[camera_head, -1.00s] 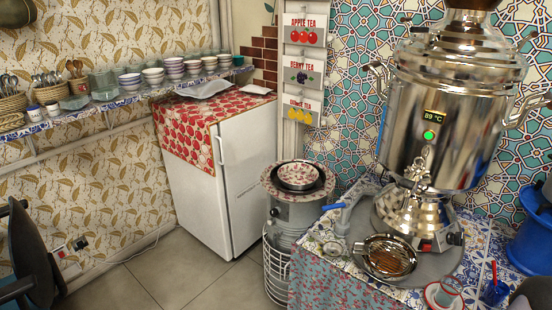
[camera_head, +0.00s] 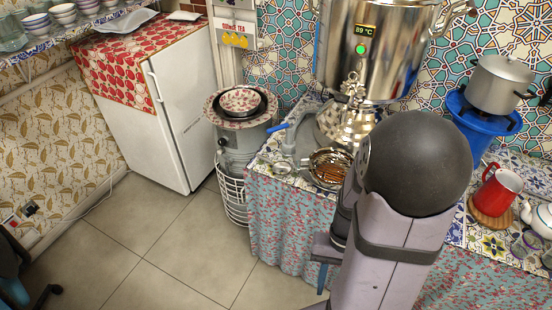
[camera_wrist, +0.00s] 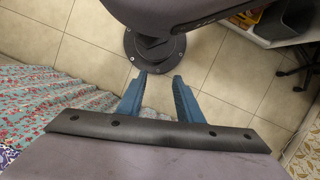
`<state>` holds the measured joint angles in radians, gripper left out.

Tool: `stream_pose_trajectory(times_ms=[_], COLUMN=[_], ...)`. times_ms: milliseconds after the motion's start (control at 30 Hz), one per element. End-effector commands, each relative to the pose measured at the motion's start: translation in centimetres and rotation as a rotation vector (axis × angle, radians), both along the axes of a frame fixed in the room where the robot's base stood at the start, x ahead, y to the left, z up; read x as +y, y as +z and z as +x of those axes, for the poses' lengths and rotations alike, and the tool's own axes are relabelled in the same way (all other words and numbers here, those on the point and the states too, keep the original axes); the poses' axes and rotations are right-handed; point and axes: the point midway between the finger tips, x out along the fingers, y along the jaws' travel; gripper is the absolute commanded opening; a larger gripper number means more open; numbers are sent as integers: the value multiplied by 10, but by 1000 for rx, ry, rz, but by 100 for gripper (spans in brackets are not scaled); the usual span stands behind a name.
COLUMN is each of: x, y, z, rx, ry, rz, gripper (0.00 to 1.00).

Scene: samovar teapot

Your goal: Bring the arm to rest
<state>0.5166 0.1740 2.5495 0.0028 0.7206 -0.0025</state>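My gripper (camera_wrist: 160,76) shows in the wrist view as two blue fingers, set apart with bare floor between them. It is open and holds nothing. It points down over the tiled floor, beside the hanging floral cloth. In the head view my arm stands in the foreground, right of centre, and mostly hides the gripper. The silver samovar (camera_head: 385,60) stands on the table behind my arm, with its display reading 89 °C.
The floral-clothed table (camera_head: 290,215) is close beside my arm. A red mug (camera_head: 499,190), a white teapot (camera_head: 540,219) and a pot (camera_head: 499,84) on a blue stand are at right.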

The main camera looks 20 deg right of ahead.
Motion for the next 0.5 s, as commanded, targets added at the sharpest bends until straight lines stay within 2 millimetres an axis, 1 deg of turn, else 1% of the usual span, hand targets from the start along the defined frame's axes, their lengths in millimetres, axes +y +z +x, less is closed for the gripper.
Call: stream_pose_trajectory(times_ms=[33,100,200,333,400,500], x=[7,18,36,59,69,77], y=[19,37,60,79,84,86], z=[16,34,56,72,75,75], rx=[-56,-122,-207,-277,-292,-296], ry=[82,176,296,414,458,498], rz=[-29,-57,-81,-90,-88,-83], gripper=[33,33,33,33,33,33])
